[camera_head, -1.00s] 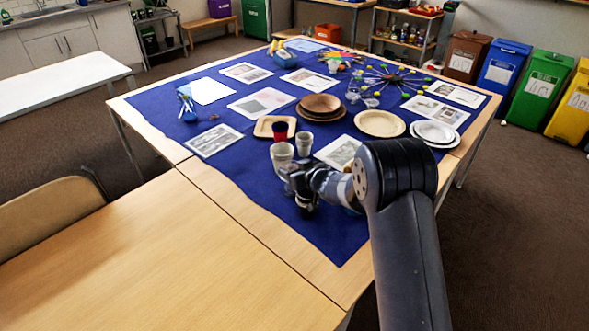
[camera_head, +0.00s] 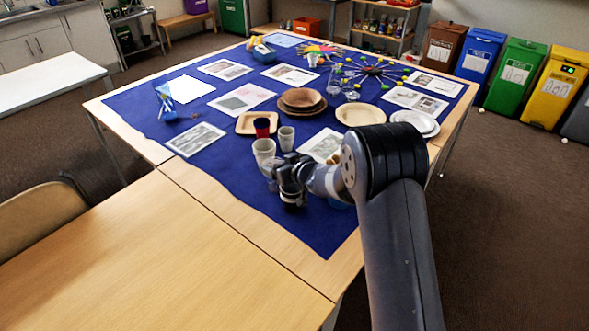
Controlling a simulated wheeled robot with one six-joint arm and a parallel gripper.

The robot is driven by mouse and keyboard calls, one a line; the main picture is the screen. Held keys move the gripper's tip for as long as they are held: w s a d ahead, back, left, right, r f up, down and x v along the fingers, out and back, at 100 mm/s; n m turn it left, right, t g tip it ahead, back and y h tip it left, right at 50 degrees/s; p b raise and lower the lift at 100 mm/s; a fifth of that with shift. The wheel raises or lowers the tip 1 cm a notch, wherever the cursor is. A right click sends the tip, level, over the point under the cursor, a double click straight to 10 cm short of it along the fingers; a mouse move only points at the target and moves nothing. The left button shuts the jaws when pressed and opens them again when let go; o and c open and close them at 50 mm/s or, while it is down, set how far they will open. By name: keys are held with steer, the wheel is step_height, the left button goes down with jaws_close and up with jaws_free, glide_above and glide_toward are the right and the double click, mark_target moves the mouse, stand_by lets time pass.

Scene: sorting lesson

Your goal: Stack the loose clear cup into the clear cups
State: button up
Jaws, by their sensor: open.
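My gripper (camera_head: 284,187) hangs low over the blue cloth (camera_head: 225,170), just in front of the pale cups. It is open, though its fingers are small and dark here. Something clear, possibly a cup, shows at its left side, but I cannot tell whether it lies between the fingers. Two small clear cups (camera_head: 352,92) seem to stand farther back, near the middle of the table, beyond the brown plates. Whether any of them are nested is too small to tell. My forearm hides part of the cloth on the right.
Two pale cups, one larger (camera_head: 264,149) and one smaller (camera_head: 286,138), and a red cup (camera_head: 262,127) stand close behind my gripper. Brown plates (camera_head: 301,100), a square plate (camera_head: 246,124) and white plates (camera_head: 416,122) lie beyond.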

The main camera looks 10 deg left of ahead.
steer(key=v, duration=1)
steer(key=shift+s, duration=0.1)
steer(key=x, duration=1.2)
steer(key=shift+f, duration=0.65)
steer(key=shift+r, duration=0.4)
